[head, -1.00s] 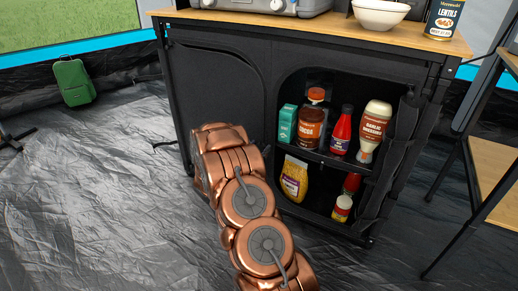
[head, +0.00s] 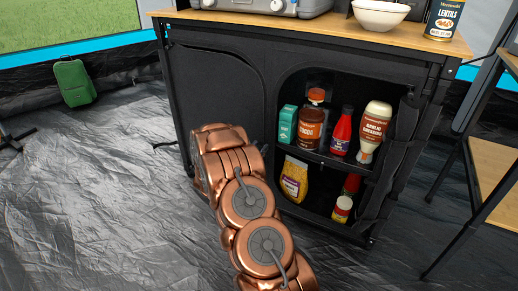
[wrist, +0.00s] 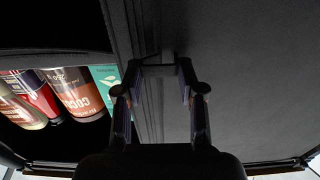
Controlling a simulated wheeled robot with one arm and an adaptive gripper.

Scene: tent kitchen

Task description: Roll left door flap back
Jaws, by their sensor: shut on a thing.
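The left door flap (head: 215,95) is a dark fabric panel on the front of the black kitchen cabinet. It still covers most of the left opening in the head view, with a dark curved line along its top edge. In the wrist view the dark panel (wrist: 250,80) fills the right side, beside a ribbed vertical edge. My gripper (wrist: 161,68) is at this edge, its fingers closed in on the flap fabric; the exact grip point is too dark to see.
The right compartment is open, with a cocoa jar (head: 311,128), a red bottle (head: 341,145), a garlic sauce bottle (head: 374,127) and a yellow bag (head: 294,180). A bowl (head: 380,14) and lentils can (head: 443,20) stand on the top (head: 300,30). A shelf stands right.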

